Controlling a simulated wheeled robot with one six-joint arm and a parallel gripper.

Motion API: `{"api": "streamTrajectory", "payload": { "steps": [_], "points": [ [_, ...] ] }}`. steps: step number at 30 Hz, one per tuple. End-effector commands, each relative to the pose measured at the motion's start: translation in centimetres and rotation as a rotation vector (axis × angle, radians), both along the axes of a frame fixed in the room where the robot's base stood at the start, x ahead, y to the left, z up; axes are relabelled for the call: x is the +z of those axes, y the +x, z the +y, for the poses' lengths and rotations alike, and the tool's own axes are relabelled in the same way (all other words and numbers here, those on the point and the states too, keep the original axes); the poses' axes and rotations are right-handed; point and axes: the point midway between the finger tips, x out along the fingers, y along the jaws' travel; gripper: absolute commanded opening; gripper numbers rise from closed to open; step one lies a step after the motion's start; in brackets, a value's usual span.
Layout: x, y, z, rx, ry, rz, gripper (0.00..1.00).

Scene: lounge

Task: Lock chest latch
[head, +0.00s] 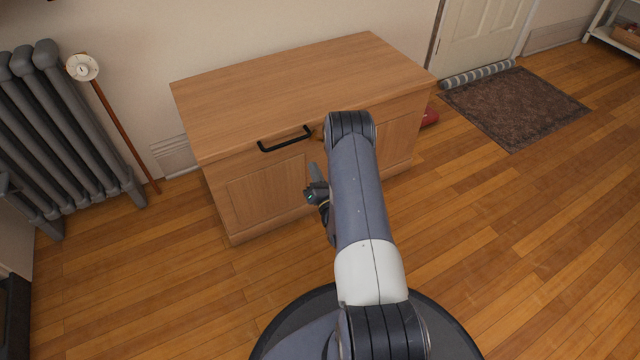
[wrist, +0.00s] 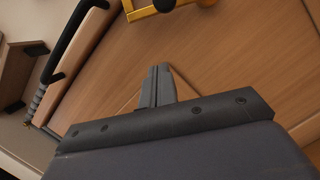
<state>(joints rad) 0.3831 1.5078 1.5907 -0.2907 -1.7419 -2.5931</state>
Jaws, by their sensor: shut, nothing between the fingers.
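The wooden chest (head: 270,85) stands against the wall with its lid down. A black bar handle (head: 285,139) is on its front edge and also shows at the upper left of the wrist view (wrist: 72,40). A brass-yellow latch (wrist: 140,12) with a dark round part is at the top edge of the wrist view, cut off by the frame. In the head view my arm hides most of the latch area. My gripper (wrist: 158,72) is shut and empty, in front of the chest's front panel. Its tips are apart from the latch, below it in the wrist picture.
A grey radiator (head: 62,130) and a red-brown stick with a white round head (head: 83,68) stand left of the chest. A dark doormat (head: 515,105) lies by the door at right.

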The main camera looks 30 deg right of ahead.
Motion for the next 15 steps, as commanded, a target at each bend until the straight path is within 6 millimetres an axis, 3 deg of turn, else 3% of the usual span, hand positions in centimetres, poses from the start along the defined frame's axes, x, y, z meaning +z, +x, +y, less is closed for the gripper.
{"api": "streamTrajectory", "payload": {
  "steps": [5,15],
  "points": [
    [0.8,3.7,-0.4,0.0,-0.001,-0.006,0.0],
    [3.8,3.3,-2.1,-0.001,0.001,0.0,0.0]
  ]
}}
